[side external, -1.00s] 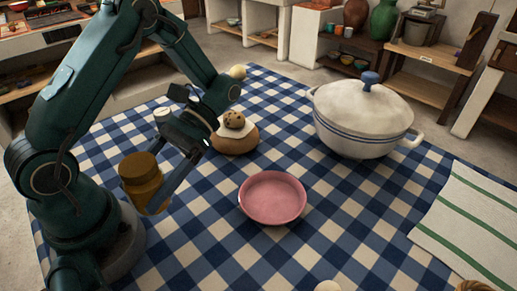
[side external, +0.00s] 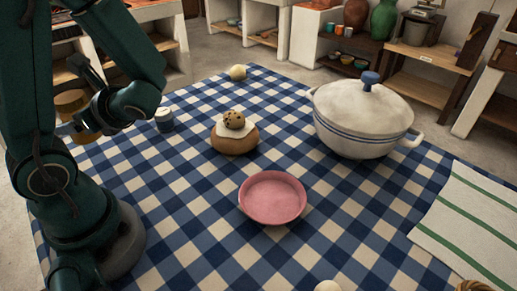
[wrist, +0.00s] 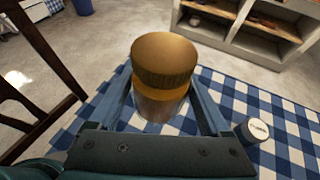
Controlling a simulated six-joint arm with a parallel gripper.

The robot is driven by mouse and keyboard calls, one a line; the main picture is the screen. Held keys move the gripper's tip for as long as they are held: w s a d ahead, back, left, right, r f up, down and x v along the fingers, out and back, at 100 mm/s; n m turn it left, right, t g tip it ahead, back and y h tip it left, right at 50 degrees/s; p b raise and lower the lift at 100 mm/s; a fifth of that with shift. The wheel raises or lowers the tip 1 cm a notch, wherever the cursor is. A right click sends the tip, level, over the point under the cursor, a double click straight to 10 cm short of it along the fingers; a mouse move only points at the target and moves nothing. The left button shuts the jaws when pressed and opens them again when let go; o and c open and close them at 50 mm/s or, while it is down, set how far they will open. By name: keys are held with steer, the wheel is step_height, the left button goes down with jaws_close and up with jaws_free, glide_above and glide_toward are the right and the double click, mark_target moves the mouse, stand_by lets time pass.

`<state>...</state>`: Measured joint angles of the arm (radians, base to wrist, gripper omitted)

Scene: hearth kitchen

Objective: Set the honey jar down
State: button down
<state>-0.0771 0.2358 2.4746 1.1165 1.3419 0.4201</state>
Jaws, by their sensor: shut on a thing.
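The honey jar (wrist: 164,72) has a golden-brown lid and sits between the two fingers of my gripper (wrist: 167,98) in the wrist view. My gripper is shut on it. In the side view the honey jar (side external: 70,102) shows at the far left, partly hidden by my arm and gripper (side external: 78,125). It is over the table's far left edge area; I cannot tell whether its base touches anything. In the wrist view the checked cloth shows behind and below it.
A small white-lidded jar (side external: 164,119) stands near my gripper. A bun with a cookie (side external: 234,140), pink dish (side external: 272,198), white pot (side external: 362,125) and pale round item (side external: 238,72) stand on the checked cloth (side external: 190,215). A striped towel (side external: 470,225) lies at right.

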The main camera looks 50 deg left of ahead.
steer(key=shift+s+a+r+m+t, duration=0.15)
steer(key=shift+a+m+t, duration=0.25)
steer(key=shift+m, duration=0.1)
steer(key=shift+w, duration=0.2)
steer(key=shift+y, duration=0.3)
steer(key=w+d+f, duration=0.1)
steer(key=w+f, duration=0.1)
steer(key=w, duration=0.1)
steer(key=w+d+f, duration=0.1)
steer(key=w+f, duration=0.1)
steer(key=w, duration=0.2)
steer(key=w+d+f, duration=0.1)
steer(key=w+f, duration=0.2)
steer(key=shift+w+d, duration=0.25)
steer(key=shift+d, duration=0.15)
steer(key=shift+f, duration=2)
steer(key=shift+f, duration=0.1)
jaws_free()
